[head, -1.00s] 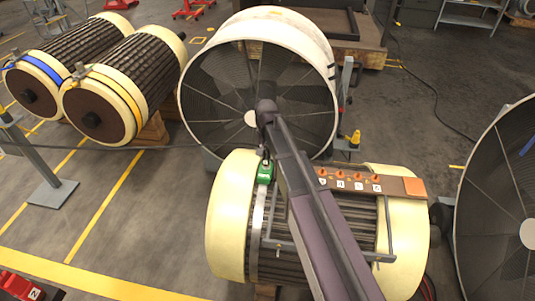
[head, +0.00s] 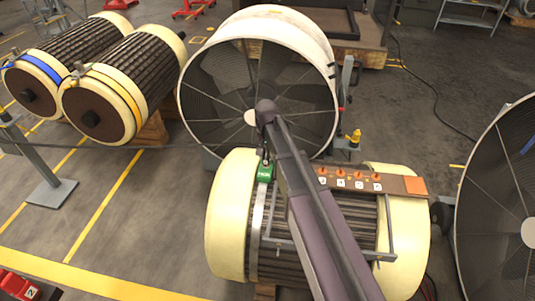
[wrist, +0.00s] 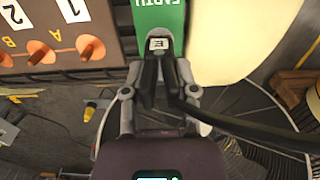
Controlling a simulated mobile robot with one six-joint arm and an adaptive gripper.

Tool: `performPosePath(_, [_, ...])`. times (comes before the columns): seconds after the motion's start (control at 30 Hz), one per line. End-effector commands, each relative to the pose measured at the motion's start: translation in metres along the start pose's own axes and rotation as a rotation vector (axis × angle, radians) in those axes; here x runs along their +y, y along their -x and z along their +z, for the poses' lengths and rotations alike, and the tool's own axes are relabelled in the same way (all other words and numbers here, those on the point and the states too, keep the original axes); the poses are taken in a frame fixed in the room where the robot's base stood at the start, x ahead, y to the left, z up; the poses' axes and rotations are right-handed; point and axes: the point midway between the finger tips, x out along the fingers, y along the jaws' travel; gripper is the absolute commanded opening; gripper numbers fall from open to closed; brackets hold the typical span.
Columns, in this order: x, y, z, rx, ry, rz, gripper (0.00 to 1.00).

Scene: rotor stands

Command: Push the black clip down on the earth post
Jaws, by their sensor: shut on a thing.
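The green earth plate (head: 265,173) sits on the near rotor's left end, and its lettering also shows in the wrist view (wrist: 158,14). My gripper (wrist: 160,76) is shut on the black clip (wrist: 149,84), just below the tag in the picture. A black cable (wrist: 240,124) runs off to the right from the clip.
A brown terminal board (head: 340,181) with several orange posts lies right of the earth plate, close to my gripper in the wrist view (wrist: 62,50). A large fan housing (head: 262,85) stands behind. Another fan (head: 505,200) is at the right. Two more rotors (head: 130,85) lie at left.

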Motion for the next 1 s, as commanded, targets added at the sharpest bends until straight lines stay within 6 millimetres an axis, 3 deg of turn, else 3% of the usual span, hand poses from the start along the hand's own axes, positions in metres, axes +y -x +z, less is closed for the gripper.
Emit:
performPosePath(0.2, [-0.0002, -0.0029, 0.0001, 0.0, 0.0, 0.0, 0.0])
performPosePath(0.23, [-0.0002, -0.0022, 0.0001, 0.0, 0.0, 0.0, 0.46])
performPosePath(0.33, [-0.0002, -0.0021, 0.0001, 0.0, 0.0, 0.0, 0.76])
performPosePath(1.0, [-0.0003, -0.0021, 0.0002, 0.0, 0.0, 0.0, 0.78])
